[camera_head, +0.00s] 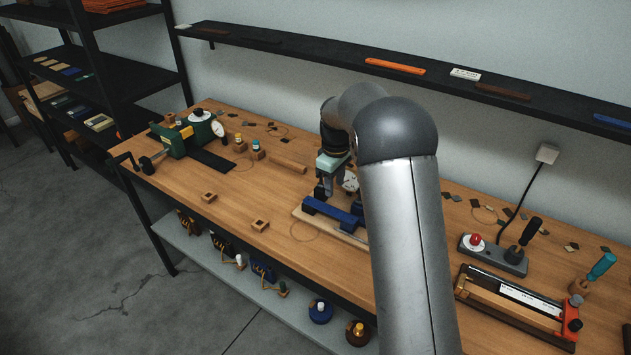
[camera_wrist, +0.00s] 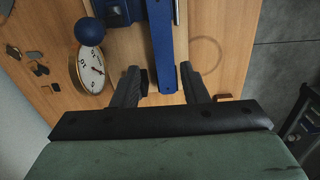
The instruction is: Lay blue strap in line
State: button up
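A long flat blue strip with a small hole near its end, which looks like the blue strap (camera_wrist: 162,45), runs down between the fingers of my gripper (camera_wrist: 161,84) in the wrist view. The fingers are apart, with a gap on both sides of the strip, so my gripper is open. In the head view my gripper (camera_head: 328,187) is just above and behind a blue bar (camera_head: 333,210) on a wooden base (camera_head: 299,215). I cannot tell there whether the bar is strap or fixture. My arm hides the right part of this fixture.
A white dial (camera_wrist: 90,70) and a blue ball (camera_wrist: 89,32) stand close left of the fingers in the wrist view. A green machine (camera_head: 190,137) stands at the bench's left. A black wall shelf (camera_head: 320,55) holds several strips, including a blue one (camera_head: 612,121) at right.

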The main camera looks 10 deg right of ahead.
aim_at(330, 209)
jog(key=shift+w+a+f, duration=0.3)
jog(key=shift+a+f, duration=0.2)
jog(key=shift+f, duration=0.25)
notch_tip(330, 209, down, 7)
jog(key=b, duration=0.4)
jog(key=shift+r, duration=0.25)
jog(key=c, duration=0.6)
